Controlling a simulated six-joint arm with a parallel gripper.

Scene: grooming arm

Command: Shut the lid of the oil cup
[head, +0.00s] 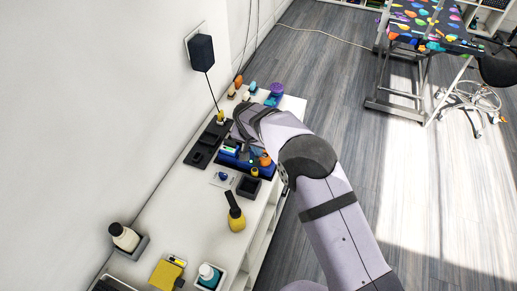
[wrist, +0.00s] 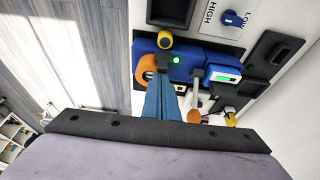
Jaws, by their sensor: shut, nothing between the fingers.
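I cannot surely tell which part is the oil cup or its lid. A blue station (head: 262,168) stands on the white counter, largely behind my arm. An orange rounded piece (head: 265,160) sits at its right end; in the wrist view this orange piece (wrist: 147,66) is partly covered. My gripper (head: 244,154) is low over the station, its tips hard to make out. In the wrist view narrow blue tapered shapes, apparently my gripper's closed fingers (wrist: 171,90), reach toward the station beside the orange piece. Whether they touch it is unclear. They hold nothing visible.
The station also shows a green light (wrist: 176,59), a small display (wrist: 225,77) and a yellow round end (wrist: 165,40). A LOW-HIGH knob (wrist: 233,18) is close by. The wall (head: 90,100) bounds the left.

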